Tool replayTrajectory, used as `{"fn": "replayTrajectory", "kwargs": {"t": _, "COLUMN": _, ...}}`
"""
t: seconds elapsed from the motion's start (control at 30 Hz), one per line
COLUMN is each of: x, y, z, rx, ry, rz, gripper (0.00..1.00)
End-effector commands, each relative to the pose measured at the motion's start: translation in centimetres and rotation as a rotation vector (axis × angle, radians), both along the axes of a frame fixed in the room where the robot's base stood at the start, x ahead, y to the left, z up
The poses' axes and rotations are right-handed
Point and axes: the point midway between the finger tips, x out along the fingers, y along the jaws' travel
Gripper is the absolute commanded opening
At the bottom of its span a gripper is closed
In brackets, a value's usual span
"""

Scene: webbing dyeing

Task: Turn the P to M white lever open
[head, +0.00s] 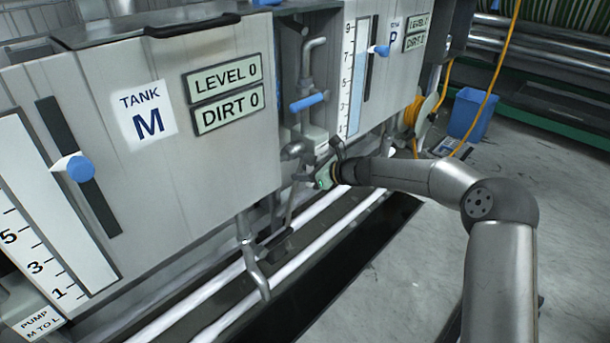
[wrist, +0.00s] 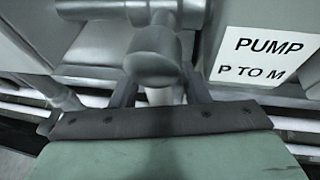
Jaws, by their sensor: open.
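My gripper (head: 318,177) is at the pipework between tank M (head: 195,150) and tank P (head: 372,85). In the wrist view my gripper (wrist: 160,90) is open, with one finger on each side of a grey pipe fitting (wrist: 154,58) with a rounded end. I cannot tell whether the fingers touch it. A white label reading "PUMP P TO M" (wrist: 262,58) is just right of the fitting. No clearly white lever stands out in either view; my gripper hides part of this spot in the head view.
A blue valve handle (head: 308,102) sits on the pipe above my gripper. White pipes (head: 225,300) run low along the tanks, above a dark floor channel (head: 300,300). A blue bin (head: 470,114) and a yellow hose (head: 490,85) are at the right. Grey floor (head: 400,270) is open.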

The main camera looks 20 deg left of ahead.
Motion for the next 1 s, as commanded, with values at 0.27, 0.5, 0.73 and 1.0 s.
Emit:
{"fn": "replayTrajectory", "kwargs": {"t": 0.27, "x": 0.02, "y": 0.2, "z": -0.05, "rx": 0.0, "ry": -0.001, "rz": 0.0, "gripper": 0.41}}
{"fn": "replayTrajectory", "kwargs": {"t": 0.5, "x": 0.02, "y": 0.18, "z": -0.03, "rx": 0.0, "ry": -0.001, "rz": 0.0, "gripper": 0.0}}
{"fn": "replayTrajectory", "kwargs": {"t": 0.73, "x": -0.06, "y": 0.2, "z": 0.21, "rx": 0.008, "ry": 0.017, "rz": 0.001, "gripper": 0.0}}
{"fn": "replayTrajectory", "kwargs": {"t": 1.0, "x": -0.65, "y": 0.44, "z": 0.82, "rx": 0.06, "ry": 0.138, "rz": 0.001, "gripper": 0.0}}
